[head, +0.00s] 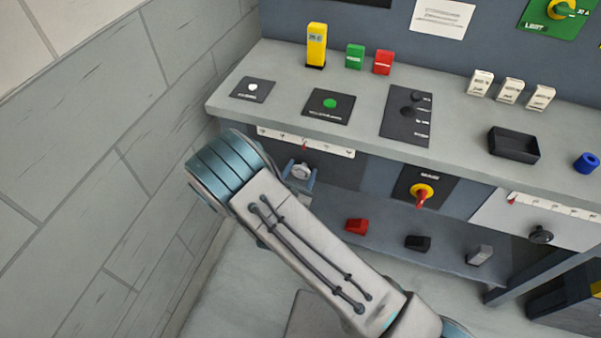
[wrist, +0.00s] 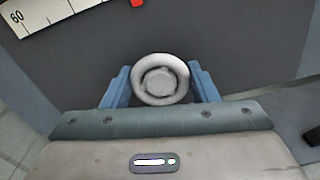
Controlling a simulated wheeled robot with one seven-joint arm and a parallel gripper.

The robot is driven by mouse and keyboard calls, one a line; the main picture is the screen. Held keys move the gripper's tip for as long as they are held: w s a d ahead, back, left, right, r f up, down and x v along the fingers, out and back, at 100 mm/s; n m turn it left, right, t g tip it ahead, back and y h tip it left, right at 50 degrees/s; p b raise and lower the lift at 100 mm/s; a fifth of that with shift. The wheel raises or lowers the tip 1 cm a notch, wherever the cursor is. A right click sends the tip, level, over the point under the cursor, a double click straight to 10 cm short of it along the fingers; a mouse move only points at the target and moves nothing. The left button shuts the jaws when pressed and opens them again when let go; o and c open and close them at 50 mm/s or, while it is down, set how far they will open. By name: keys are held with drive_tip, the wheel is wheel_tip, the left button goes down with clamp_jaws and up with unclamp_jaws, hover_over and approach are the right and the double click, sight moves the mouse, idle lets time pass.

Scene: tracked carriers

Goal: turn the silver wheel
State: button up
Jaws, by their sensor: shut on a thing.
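The silver wheel (wrist: 160,61) is a round, light grey ring with a hub, on the dark front panel under the bench top. In the wrist view it sits between the two blue fingers of my gripper (wrist: 160,85), one on each side. The fingers are shut on its rim. In the head view the wheel (head: 300,171) shows just past my arm, with my gripper (head: 300,178) around it. A scale (wrist: 55,22) with a red pointer (wrist: 137,3) is above the wheel; most of its numbers are out of the wrist view.
The bench top (head: 290,85) holds a yellow device (head: 316,46), a green block (head: 355,56), a red block (head: 383,62) and a black tray (head: 513,145). A red-handled yellow switch (head: 422,193) and a black knob (head: 540,235) are to the right. A tiled wall (head: 90,150) stands close on the left.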

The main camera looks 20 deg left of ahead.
drive_tip(key=shift+s+f, duration=0.1)
drive_tip(key=o, duration=1)
drive_tip(key=shift+c, duration=0.2)
drive_tip(key=shift+s+a, duration=0.1)
drive_tip(key=s+a, duration=0.1)
drive_tip(key=s, duration=1.2)
drive_tip(key=shift+s+b, duration=0.3)
